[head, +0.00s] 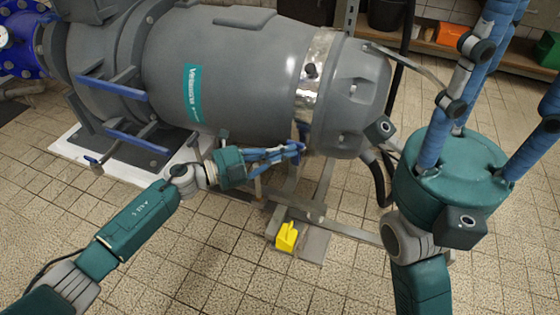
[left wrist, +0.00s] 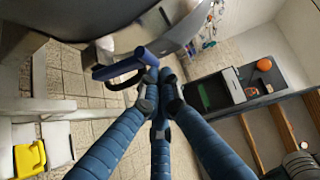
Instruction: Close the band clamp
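The band clamp (head: 316,72) is a shiny metal band around the right part of the large grey pump housing (head: 225,65). A small dark fitting sits on the band. A blue lever handle (head: 303,130) hangs at its lower edge; in the left wrist view a dark blue bar (left wrist: 122,64) with a black curved piece lies just beyond my fingertips. My left gripper (head: 297,148) is below the band, its blue fingers drawn together at the handle. Whether they pinch any of it is unclear. My right gripper (head: 485,80) is at the right, fingers spread and empty, tips partly cut off.
A yellow object (head: 287,236) stands on a grey plate under the metal frame (head: 310,205). A black hose (head: 377,185) runs down right of the housing. A wooden shelf (head: 475,62) with bins lines the back wall.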

